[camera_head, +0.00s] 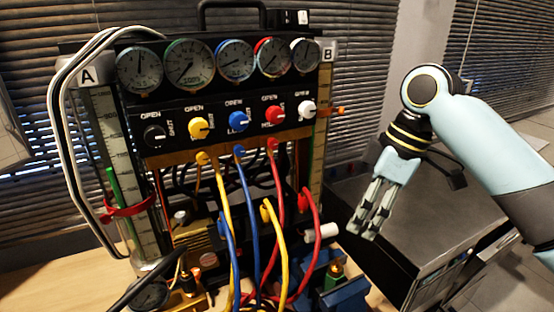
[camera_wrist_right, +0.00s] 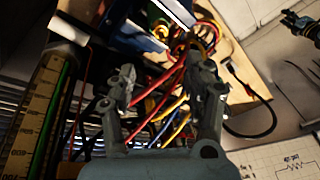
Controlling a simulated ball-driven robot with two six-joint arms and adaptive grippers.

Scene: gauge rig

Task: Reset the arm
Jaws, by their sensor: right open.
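My right gripper (camera_head: 369,210) hangs at the right in the head view, fingers pointing down, to the right of the gauge rig and apart from it. In the right wrist view its two fingers (camera_wrist_right: 168,90) are spread with nothing between them. The gauge rig (camera_head: 222,95) stands upright, with a row of several dials on top and black, yellow, blue, red and white knobs below. Yellow, blue and red hoses (camera_head: 240,225) hang from its front. My left gripper is not in view.
A dark cabinet (camera_head: 385,235) stands below and behind my right gripper. The rig stands on a wooden table (camera_head: 50,275). A small round gauge (camera_head: 150,293) is at the front left. Window blinds (camera_head: 365,60) are behind. In the wrist view, a whiteboard-like sheet (camera_wrist_right: 285,160) shows at lower right.

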